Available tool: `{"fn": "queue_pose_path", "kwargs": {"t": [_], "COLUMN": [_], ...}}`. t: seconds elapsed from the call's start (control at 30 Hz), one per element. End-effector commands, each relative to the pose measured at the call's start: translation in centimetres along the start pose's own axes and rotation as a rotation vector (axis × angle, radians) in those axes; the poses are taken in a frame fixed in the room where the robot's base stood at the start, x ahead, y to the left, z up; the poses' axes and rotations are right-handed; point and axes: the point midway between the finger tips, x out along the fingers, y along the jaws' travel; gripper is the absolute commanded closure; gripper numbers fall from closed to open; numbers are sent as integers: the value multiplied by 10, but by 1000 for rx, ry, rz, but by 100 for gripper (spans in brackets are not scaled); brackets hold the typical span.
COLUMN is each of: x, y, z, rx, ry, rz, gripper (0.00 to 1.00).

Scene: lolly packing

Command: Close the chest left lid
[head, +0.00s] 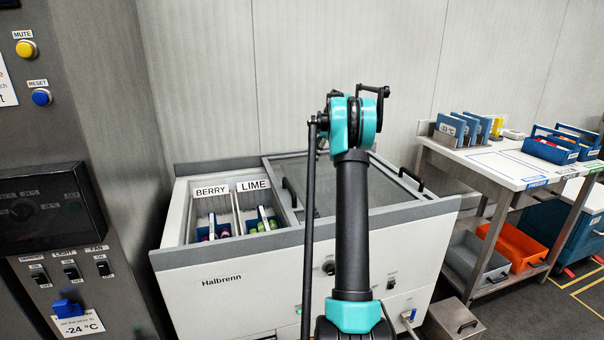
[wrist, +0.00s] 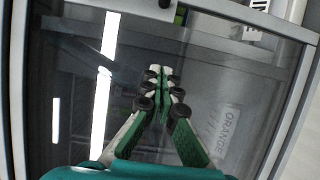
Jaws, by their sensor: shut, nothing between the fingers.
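The white chest (head: 265,280), marked Halbrenn, stands ahead with its left part uncovered. The left lid (head: 280,165), dark glass in a grey frame, appears slid to the right, over the chest's right part. A black handle (head: 290,193) is near the left edge of the glass; another handle (head: 412,180) is at the right. In the wrist view, my gripper (wrist: 159,74) is shut and empty over the glass (wrist: 80,110), an ORANGE label (wrist: 229,124) showing through it. I cannot tell whether the fingertips touch the glass. My arm hides the gripper in the head view.
The open bay has BERRY (head: 211,190) and LIME (head: 254,184) labels, with lollies low inside. A control cabinet (head: 75,130) stands left. A shelf table (head: 490,165) with blue baskets stands right, near a metal box (head: 455,322) on the floor.

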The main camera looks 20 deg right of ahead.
Motion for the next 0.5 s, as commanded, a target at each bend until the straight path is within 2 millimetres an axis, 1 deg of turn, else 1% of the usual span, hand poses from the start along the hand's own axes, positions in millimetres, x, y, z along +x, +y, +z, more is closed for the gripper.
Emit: {"fn": "queue_pose_path", "kwargs": {"t": [0.17,0.5], "x": [24,91], "y": [0,0], "z": [0,0], "rx": [-3,-4], "ry": [1,1], "rz": [0,-1], "gripper": [100,100]}}
